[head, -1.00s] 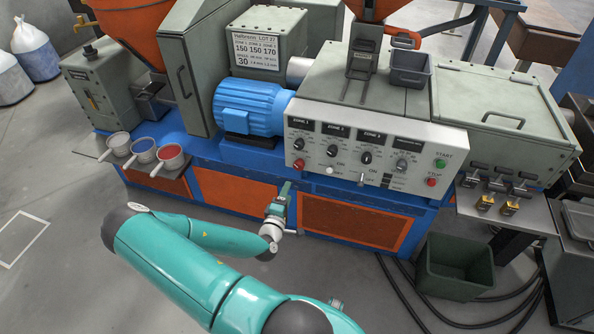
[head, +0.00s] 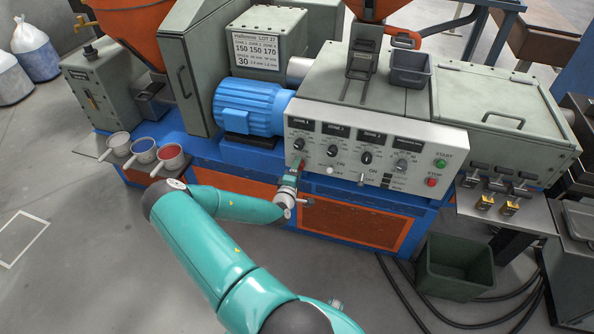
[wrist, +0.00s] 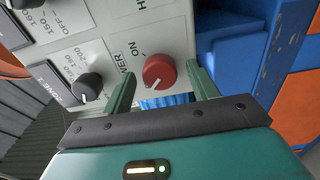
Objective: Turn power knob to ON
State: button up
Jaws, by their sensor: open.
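The red power knob (wrist: 159,72) sits on the light grey control panel (wrist: 85,35), with the words POWER and ON printed beside it. My gripper (wrist: 160,76) is open. In the wrist view its two green fingers stand on either side of the knob, with gaps to it. I cannot tell whether the fingertips reach past the knob's face. In the head view my gripper (head: 293,174) is at the panel's lower left corner, and the knob there is largely hidden.
A black zone knob (wrist: 88,86) is left of the left finger in the wrist view. In the head view, a blue motor (head: 248,107) stands behind left of the panel, and red STOP (head: 431,182) and green START (head: 440,163) buttons are at its right end.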

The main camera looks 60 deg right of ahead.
jog(key=c, duration=1)
jog(key=shift+m, duration=8.9)
jog(key=o, duration=1)
